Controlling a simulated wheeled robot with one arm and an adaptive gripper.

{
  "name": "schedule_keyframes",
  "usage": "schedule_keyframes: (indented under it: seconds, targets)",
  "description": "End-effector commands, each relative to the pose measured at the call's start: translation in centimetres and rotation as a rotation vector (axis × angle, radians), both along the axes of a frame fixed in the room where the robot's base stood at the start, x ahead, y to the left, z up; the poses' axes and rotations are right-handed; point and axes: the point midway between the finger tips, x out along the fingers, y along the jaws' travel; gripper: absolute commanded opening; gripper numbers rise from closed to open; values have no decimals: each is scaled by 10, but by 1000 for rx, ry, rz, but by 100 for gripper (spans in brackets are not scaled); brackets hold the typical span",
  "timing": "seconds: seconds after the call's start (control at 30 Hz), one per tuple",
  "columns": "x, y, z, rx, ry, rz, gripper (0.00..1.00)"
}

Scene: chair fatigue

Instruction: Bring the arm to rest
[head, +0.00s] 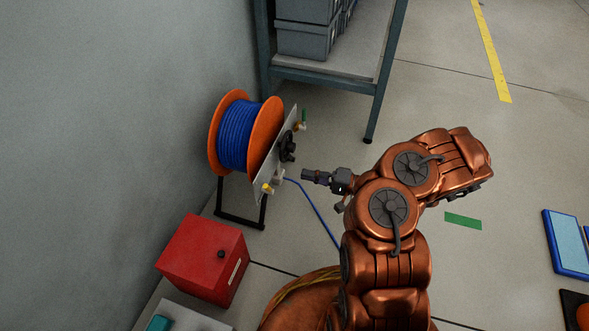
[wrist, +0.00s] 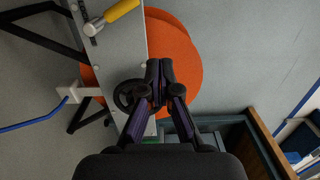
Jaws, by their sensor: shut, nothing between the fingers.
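My copper-coloured arm (head: 388,208) is bent, and its end reaches left toward a hose reel. My gripper (head: 308,175) is shut and empty, a little to the right of the reel's metal plate (head: 272,160). In the wrist view my gripper (wrist: 158,85) shows with its fingertips together, in front of a black round handwheel (wrist: 124,94) on the plate. I cannot tell whether the fingertips touch the handwheel. The reel has orange discs (head: 224,118) and blue hose (head: 237,136) wound between them.
A red box (head: 203,260) stands on the floor below the reel, near the wall. A shelf unit (head: 330,83) with grey bins (head: 304,38) stands behind. A blue hose (head: 316,207) runs from the plate toward my base. Open floor (head: 470,120) lies to the right.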

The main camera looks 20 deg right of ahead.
Motion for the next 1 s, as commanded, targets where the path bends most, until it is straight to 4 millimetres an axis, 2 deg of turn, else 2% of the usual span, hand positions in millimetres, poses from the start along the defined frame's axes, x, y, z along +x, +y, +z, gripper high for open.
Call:
schedule_keyframes:
  seconds: [0.2, 0.77, 0.87, 0.97, 1.0]
  targets:
    - [-8, -10, 1, -1, 1, 0, 0]
    - [-8, -9, 2, 0, -1, 3, 0]
    - [-5, -2, 17, 3, -8, 28, 0]
    - [-1, 15, 52, 5, -20, 92, 0]
    - [0, 25, 70, 6, -24, 127, 0]
